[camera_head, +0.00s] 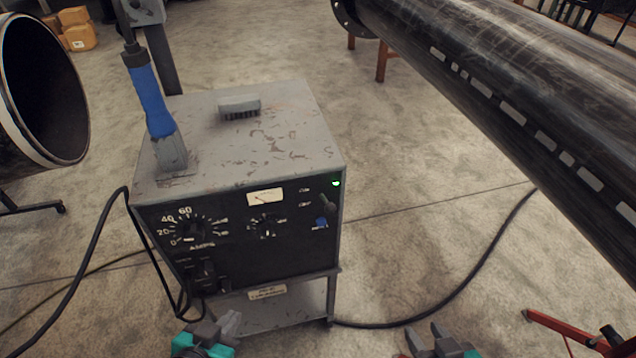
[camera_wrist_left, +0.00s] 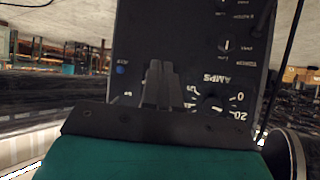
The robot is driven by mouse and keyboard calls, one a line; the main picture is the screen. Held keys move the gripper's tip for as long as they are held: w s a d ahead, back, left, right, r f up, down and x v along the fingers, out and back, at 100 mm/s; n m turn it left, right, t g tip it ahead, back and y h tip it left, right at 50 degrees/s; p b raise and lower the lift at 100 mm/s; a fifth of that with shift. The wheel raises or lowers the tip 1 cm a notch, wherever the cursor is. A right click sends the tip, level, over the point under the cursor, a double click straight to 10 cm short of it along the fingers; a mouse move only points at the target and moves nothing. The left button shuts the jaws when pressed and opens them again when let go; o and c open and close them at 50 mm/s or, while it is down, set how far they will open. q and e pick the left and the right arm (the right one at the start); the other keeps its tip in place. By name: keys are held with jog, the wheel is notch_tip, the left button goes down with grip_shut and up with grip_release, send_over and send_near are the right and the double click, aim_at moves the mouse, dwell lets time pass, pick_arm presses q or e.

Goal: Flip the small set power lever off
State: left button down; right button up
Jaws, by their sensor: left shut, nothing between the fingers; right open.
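The grey welding set (camera_head: 240,140) stands on a low stand with its black front panel (camera_head: 225,245) facing me. A small power lever (camera_head: 327,204) is at the panel's upper right, below a lit green lamp (camera_head: 336,183) and above a blue knob (camera_head: 321,223). I cannot tell the lever's exact position. My left gripper (camera_head: 231,323) is shut and empty, low in front of the set and apart from the panel. In the left wrist view its fingers (camera_wrist_left: 161,85) point at the panel, which appears upside down; the lever is not clear there. My right gripper (camera_head: 426,338) is open and empty, right of the set.
An amps dial (camera_head: 194,233) and a smaller dial (camera_head: 267,227) are on the panel. A large dark pipe (camera_head: 520,90) crosses the upper right. Black cables run over the floor on both sides.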

pick_arm(q)
jog(key=m+h, duration=0.6)
send_near(326, 202)
jog(key=s+a, duration=0.2)
jog(key=s, duration=0.2)
notch_tip(326, 202, up, 9)
jog(key=m+g+h, duration=0.1)
jog(key=m+g, duration=0.2)
jog(key=m, duration=0.6)
jog(key=shift+a+f+g+h+b, duration=0.2)
jog(key=shift+a+g+h+b, duration=0.1)
jog(key=shift+a+g+b, duration=0.15)
jog(key=shift+s+d, duration=0.1)
jog(key=a+f+b+x, duration=0.1)
jog(key=a+f+x, duration=0.1)
jog(key=x, duration=1)
jog(key=shift+w+d+f, duration=0.2)
jog(key=shift+w+d, duration=0.15)
jog(key=shift+w, duration=0.15)
